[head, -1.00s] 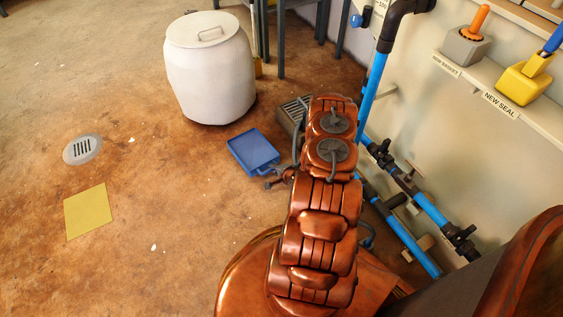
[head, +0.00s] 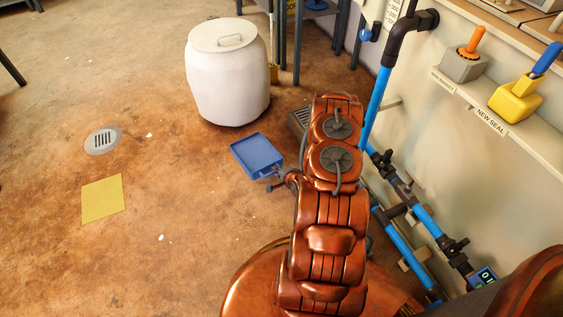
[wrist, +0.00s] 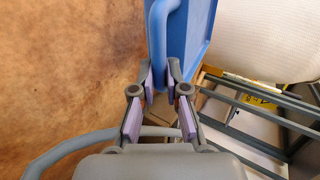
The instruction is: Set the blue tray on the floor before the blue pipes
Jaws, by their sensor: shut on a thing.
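The blue tray (head: 254,150) is a shallow rectangular tray with a raised rim, out beyond the left side of my arm. My gripper (head: 277,179) is shut on its near end. In the wrist view, my fingers (wrist: 161,85) close on the tray's blue handle, and the tray (wrist: 196,35) extends up from them. I cannot tell its exact height above the floor. The blue pipes run along the wall on the right: one upright pipe (head: 376,97) and low pipes (head: 398,237) with black valves. My arm hides part of the low pipes.
A white lidded barrel (head: 228,80) stands beyond the tray. A floor grate (head: 299,119) lies beside my arm. A yellow square (head: 102,199) and a round drain (head: 103,141) are on the open floor at left. A shelf (head: 455,92) lines the wall.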

